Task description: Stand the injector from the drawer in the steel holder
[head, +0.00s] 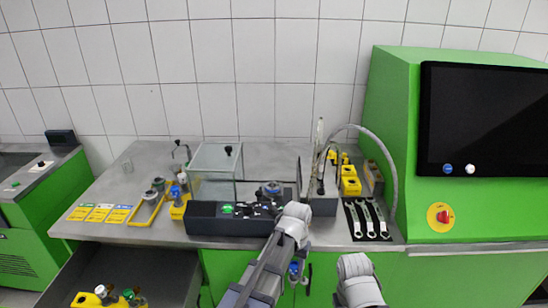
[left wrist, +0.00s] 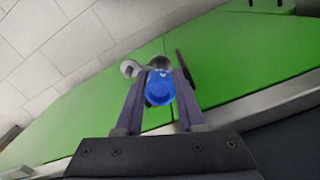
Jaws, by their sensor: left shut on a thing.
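My left gripper (head: 295,278) is in front of the green bench front, below the worktop edge, and is shut on a blue injector (head: 294,268). In the left wrist view the injector's round blue end (left wrist: 160,88) sits between the two fingers (left wrist: 160,100), with a grey metal part behind it. The open drawer (head: 165,268) is at the lower left, with a yellow block (head: 84,299) in it carrying small parts. I cannot tell for sure which item is the steel holder. My right gripper is out of view.
A dark console (head: 215,224) with a green button stands at the worktop's front edge, before a glass box (head: 215,170). A yellow block (head: 179,209) with small parts is left of it. Wrenches (head: 368,219) lie on the right, by the green cabinet (head: 400,110) with a screen.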

